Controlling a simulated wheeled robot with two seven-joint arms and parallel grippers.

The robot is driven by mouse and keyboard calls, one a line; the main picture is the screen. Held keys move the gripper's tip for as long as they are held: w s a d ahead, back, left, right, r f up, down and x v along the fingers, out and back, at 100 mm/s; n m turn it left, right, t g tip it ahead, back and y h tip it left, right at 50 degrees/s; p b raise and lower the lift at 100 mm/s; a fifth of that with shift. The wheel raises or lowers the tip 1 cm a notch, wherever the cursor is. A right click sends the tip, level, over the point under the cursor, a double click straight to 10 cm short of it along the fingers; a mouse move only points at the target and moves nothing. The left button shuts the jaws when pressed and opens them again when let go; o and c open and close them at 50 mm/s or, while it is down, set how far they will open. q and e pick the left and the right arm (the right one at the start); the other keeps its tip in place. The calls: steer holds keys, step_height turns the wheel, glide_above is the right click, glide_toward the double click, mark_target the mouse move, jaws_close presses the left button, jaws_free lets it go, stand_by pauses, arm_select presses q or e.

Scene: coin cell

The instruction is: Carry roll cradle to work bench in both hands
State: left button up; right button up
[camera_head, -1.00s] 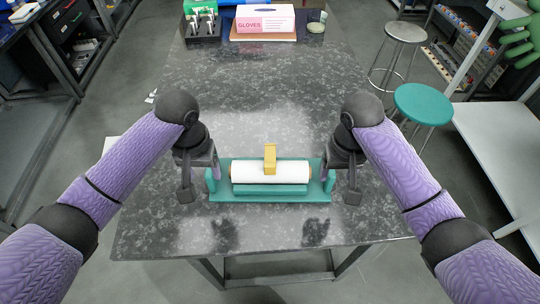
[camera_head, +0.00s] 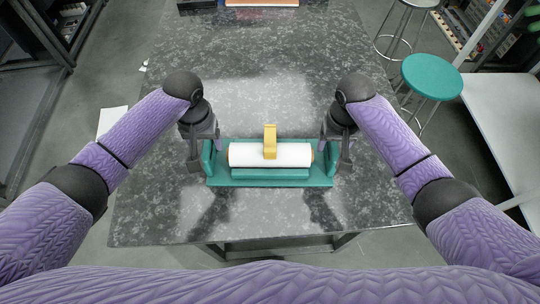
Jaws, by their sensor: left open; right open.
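The roll cradle (camera_head: 270,182) is a teal tray with upright end walls, near the front of the dark stone-topped table (camera_head: 170,215). A white roll (camera_head: 245,155) lies across it, with a yellow piece (camera_head: 270,142) standing at its middle. My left gripper (camera_head: 205,158) is at the cradle's left end wall, and my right gripper (camera_head: 334,158) is at its right end wall. Both are open, with fingers pointing down on either side of the walls. I cannot tell whether the fingers touch the walls. The cradle looks level.
The table behind the cradle is clear. A wooden board (camera_head: 262,3) shows at the far edge. A teal stool (camera_head: 432,77) and a grey-topped stool (camera_head: 415,3) stand to the right, beside a white bench (camera_head: 500,120). Grey floor lies on both sides.

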mark_target(321, 172)
arm_select(q)
steer(key=shift+f, duration=1.95)
arm_select(e)
steer(key=shift+f, duration=1.95)
arm_select(q)
jaws_close()
arm_select(e)
jaws_close()
